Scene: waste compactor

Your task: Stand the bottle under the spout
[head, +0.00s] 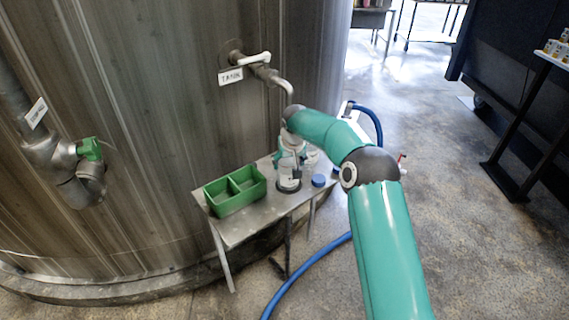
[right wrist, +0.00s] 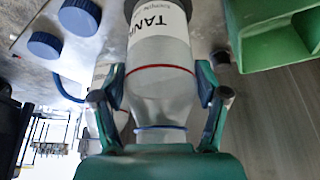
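The clear bottle (head: 289,175) stands upright on a dark round base on the small metal table (head: 243,226). In the right wrist view the bottle (right wrist: 162,80) shows a white "TANK" label, a red line and a blue ring at its neck. My right gripper (head: 289,153) reaches down over the bottle's top. In the right wrist view its fingers (right wrist: 160,92) press both sides of the bottle. My left gripper is not in view.
A green divided tray (head: 236,191) sits left of the bottle. A blue cap (head: 318,180) lies to its right; another blue cap (right wrist: 80,16) shows in the wrist view. A second bottle (right wrist: 104,72) stands close by. A blue hose (head: 305,268) runs along the floor.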

